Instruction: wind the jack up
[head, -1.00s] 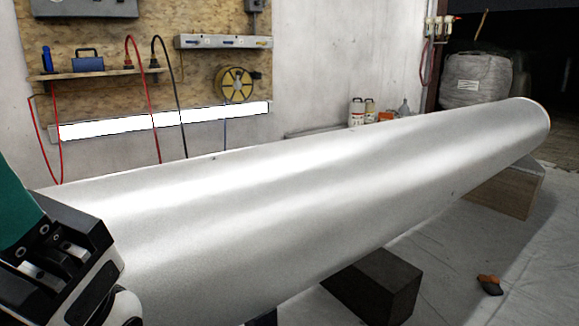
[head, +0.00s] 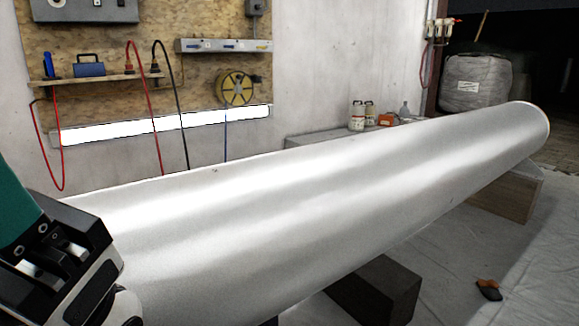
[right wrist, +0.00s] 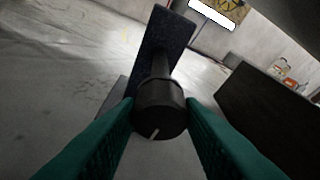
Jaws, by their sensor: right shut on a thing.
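In the right wrist view, my right gripper (right wrist: 160,125) has its two green fingers closed on the sides of a round dark knob (right wrist: 158,108) with a light mark on its face. The knob sits on a short shaft in front of a dark upright part (right wrist: 165,42), seemingly the jack. A large pale cylinder (head: 300,215) fills the head view, and the jack does not show there. My left gripper (head: 60,250) is at the lower left of the head view, in front of the cylinder. Its fingertips are cut off by the frame edge.
Dark block (head: 378,290) and a lighter block (head: 507,190) are under the cylinder. A small orange and black object (head: 488,289) lies on the sheeted floor (head: 450,270). A tool board (head: 110,60) hangs on the wall behind. Bottles (head: 362,114) stand on a counter.

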